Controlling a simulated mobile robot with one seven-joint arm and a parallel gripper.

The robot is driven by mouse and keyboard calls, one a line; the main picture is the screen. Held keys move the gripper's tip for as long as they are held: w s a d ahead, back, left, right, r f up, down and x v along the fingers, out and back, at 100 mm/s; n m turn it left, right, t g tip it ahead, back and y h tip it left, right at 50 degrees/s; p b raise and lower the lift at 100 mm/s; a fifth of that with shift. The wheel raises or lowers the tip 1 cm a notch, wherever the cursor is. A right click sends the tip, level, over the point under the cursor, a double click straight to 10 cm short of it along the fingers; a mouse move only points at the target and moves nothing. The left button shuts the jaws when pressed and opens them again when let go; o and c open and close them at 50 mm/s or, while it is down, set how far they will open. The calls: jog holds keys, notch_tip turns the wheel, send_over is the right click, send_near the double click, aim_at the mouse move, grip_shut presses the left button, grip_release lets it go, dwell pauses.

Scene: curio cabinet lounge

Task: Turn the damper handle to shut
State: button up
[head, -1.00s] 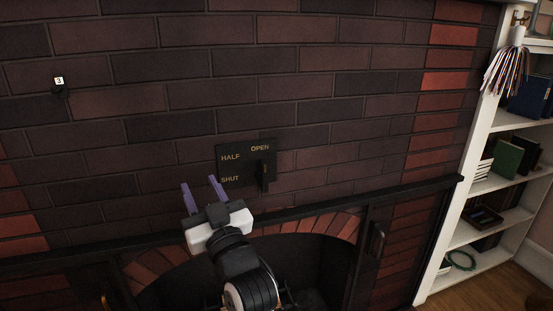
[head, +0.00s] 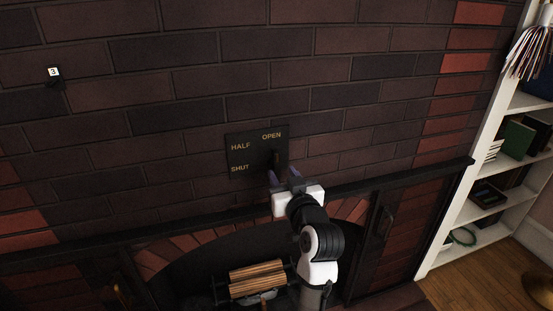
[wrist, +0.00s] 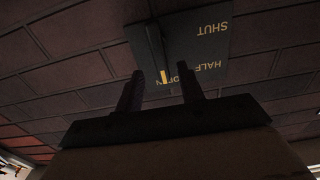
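The dark damper plate (head: 240,158) is on the brick wall above the fireplace, lettered HALF, OPEN and SHUT. It shows upside down in the wrist view (wrist: 207,45). The dark damper handle (head: 277,160) stands at the plate's right side, below OPEN. In the wrist view the handle (wrist: 154,45) is a narrow bar with a yellow mark at its end, by the word OPEN. My gripper (head: 284,175) is open, its purple fingers at the plate's lower right. In the wrist view the handle's marked end appears between the fingertips (wrist: 162,82); contact cannot be told.
A dark mantel ledge (head: 415,174) runs below the plate. The fireplace opening below holds logs (head: 258,279). A white bookshelf (head: 465,215) stands at the right. A small tag marked 3 (head: 54,72) is on the wall at the left.

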aim_at(277, 166)
jog(key=p+x, duration=0.1)
jog(key=x, duration=0.5)
jog(key=shift+c, duration=0.5)
grip_shut()
